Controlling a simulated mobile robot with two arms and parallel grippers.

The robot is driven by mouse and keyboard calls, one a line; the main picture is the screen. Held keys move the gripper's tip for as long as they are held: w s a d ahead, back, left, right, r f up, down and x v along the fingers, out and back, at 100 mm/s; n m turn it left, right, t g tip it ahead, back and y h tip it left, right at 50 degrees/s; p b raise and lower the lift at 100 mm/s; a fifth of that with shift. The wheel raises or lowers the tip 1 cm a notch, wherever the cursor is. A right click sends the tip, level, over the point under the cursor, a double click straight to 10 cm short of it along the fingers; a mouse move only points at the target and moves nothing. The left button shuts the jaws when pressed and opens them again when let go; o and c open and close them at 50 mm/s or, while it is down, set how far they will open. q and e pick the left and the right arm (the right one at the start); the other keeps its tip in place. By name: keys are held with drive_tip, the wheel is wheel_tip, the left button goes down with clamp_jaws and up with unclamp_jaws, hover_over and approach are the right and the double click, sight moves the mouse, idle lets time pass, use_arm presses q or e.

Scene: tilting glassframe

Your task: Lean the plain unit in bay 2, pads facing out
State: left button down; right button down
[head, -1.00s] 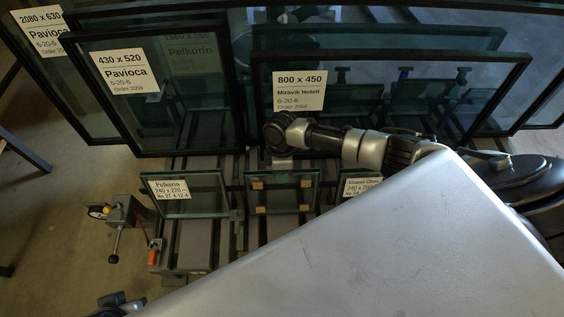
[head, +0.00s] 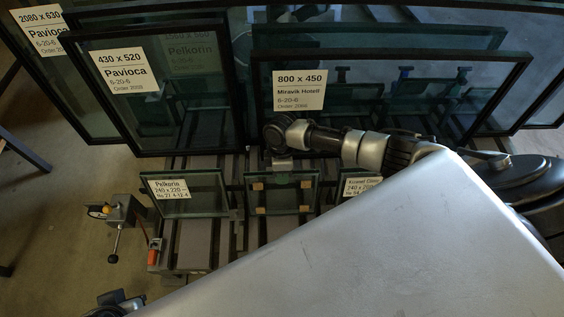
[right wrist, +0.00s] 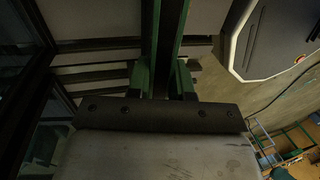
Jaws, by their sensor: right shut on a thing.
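The plain glass unit (head: 282,198) stands in the middle of the rack in the head view, between two labelled units. It has no label, and tan pads show at its corners on the side facing me. My right gripper (head: 283,174) is at its top edge. In the right wrist view the fingers (right wrist: 160,80) are shut on either side of the unit's green glass edge (right wrist: 158,30). I cannot tell whether its foot touches the rack. A part of my left arm shows at the bottom left edge; its fingers cannot be made out.
The Pelkorin unit (head: 187,205) leans to the left, close beside the plain unit. Another labelled unit (head: 350,187) is to the right, partly hidden by my body. Large framed panes (head: 390,118) stand close behind. A grey clamp device (head: 122,212) stands at the left.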

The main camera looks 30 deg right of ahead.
idle(0.3)
drive_tip(key=c, duration=1)
unclamp_jaws()
drive_tip(key=shift+o, duration=0.4)
drive_tip(key=shift+s+f, duration=0.1)
drive_tip(key=shift+f, duration=0.05)
